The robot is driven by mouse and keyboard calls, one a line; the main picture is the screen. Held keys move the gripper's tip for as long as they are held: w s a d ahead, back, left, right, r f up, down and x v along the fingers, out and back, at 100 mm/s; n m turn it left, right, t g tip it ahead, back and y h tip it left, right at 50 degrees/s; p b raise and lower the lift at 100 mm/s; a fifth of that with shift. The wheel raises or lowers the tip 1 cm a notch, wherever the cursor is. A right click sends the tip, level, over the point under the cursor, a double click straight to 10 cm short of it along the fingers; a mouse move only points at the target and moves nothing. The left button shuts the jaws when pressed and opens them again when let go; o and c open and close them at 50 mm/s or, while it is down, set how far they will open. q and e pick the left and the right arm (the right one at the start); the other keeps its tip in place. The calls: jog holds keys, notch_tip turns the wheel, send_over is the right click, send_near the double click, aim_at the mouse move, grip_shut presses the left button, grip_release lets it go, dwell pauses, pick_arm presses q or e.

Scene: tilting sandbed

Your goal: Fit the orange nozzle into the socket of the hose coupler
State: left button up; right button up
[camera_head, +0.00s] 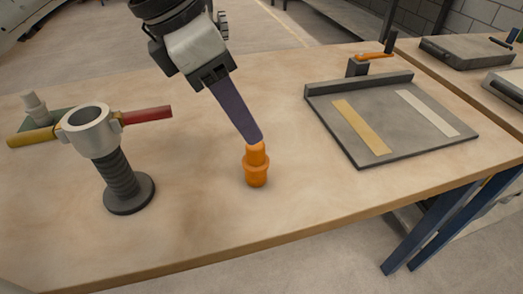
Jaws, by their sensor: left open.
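The orange nozzle (256,168) stands upright on the wooden table, near its front edge. My left gripper (255,140) is open, and its fingertips are at the top of the nozzle. From this angle one finger hides the other, and I cannot tell whether they touch the nozzle. The hose coupler (90,130) stands on the left of the table. It has a grey ring-shaped socket facing up, a dark ribbed hose below and a round dark base. My right gripper is not in view.
A yellow handle (32,137) and a red handle (147,115) stick out near the coupler's top. A pale fitting (35,106) stands behind it. A grey tray (423,140) with two strips lies on the right. The table between coupler and nozzle is clear.

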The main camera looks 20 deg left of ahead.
aim_at(256, 164)
pick_arm(q)
jog(key=shift+s+x, duration=0.25)
jog(key=shift+x, duration=0.8)
jog(key=x, duration=0.5)
jog(key=shift+a+f+b, duration=0.1)
jog(key=shift+f+b, duration=0.25)
jog(key=shift+f, duration=0.05)
jog(key=c, duration=0.8)
jog(key=shift+r, duration=0.1)
jog(key=shift+c, duration=0.2)
